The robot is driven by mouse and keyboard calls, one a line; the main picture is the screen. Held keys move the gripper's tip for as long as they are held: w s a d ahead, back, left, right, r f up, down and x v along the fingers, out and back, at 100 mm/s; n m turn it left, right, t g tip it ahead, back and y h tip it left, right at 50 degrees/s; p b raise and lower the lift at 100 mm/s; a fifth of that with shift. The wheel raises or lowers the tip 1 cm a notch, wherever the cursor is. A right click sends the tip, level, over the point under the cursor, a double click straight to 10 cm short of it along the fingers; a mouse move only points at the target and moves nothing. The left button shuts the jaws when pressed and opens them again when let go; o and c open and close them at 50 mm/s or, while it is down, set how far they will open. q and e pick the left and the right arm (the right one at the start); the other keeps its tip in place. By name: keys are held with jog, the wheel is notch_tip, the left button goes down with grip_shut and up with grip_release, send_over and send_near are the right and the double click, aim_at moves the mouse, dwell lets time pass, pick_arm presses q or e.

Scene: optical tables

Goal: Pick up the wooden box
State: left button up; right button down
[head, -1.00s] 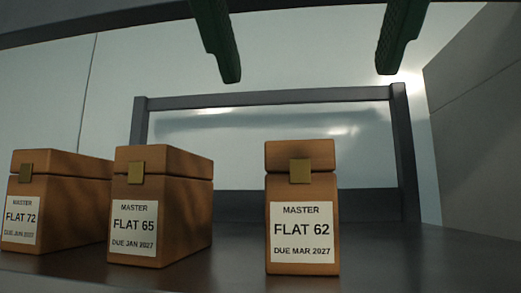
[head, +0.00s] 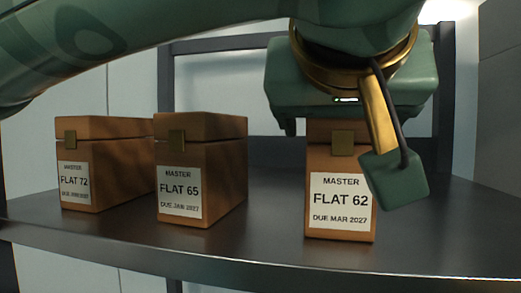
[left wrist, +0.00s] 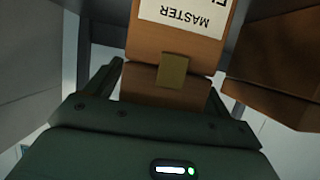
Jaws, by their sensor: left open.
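Three brown wooden boxes with brass clasps and white labels stand upright on a dark shelf. The FLAT 62 box (head: 341,190) is on the right, with its lid top partly covered by my left gripper (head: 340,114). The FLAT 65 box (head: 205,165) is in the middle and the FLAT 72 box (head: 105,165) at the left. My left gripper is open, pointing at the FLAT 62 box from above and behind its front face. In the left wrist view, the clasped box (left wrist: 165,45) appears upside down between the two fingers; contact cannot be told. My right gripper is out of view.
The dark metal shelf (head: 270,235) has a front edge close to the boxes. A grey frame (head: 215,43) stands behind them. Another wooden box (left wrist: 275,85) is close beside the fingers in the left wrist view. Shelf surface is clear right of FLAT 62.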

pick_arm(q)
jog(key=shift+s, duration=0.3)
jog(key=c, duration=1.1)
jog(key=shift+r, duration=0.1)
jog(key=c, duration=0.3)
jog(key=shift+w, duration=0.2)
